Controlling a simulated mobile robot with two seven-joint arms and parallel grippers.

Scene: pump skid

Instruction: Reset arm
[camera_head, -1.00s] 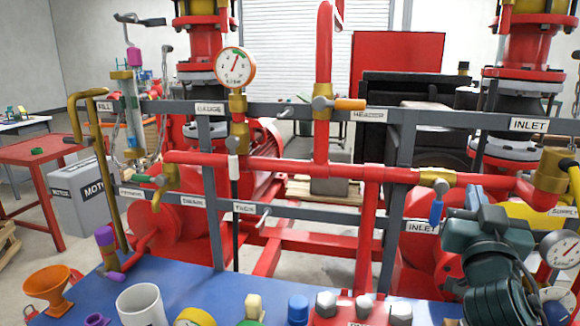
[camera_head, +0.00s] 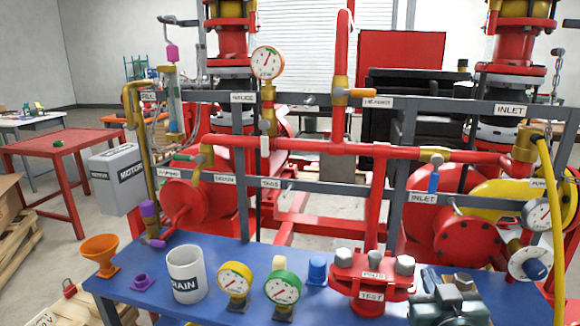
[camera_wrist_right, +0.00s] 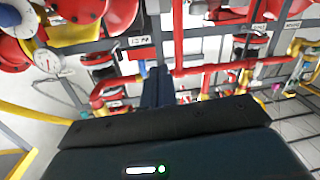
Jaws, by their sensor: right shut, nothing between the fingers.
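My right arm and gripper (camera_head: 432,281) show at the lower right of the head view, low over the blue table beside the red test flange. The dark teal wrist is plain, but the fingers are small and partly hidden there. In the right wrist view the dark fingers of my right gripper (camera_wrist_right: 157,88) are together with nothing between them, pointing toward the red and grey pipe frame. My left gripper is not in view.
The blue table (camera_head: 215,262) holds an orange funnel (camera_head: 100,252), a white DRAIN mug (camera_head: 187,274), two gauges and a red test flange (camera_head: 371,277). Behind it stands the pipe frame with its gauge (camera_head: 267,62). A yellow hose (camera_head: 553,200) hangs at right.

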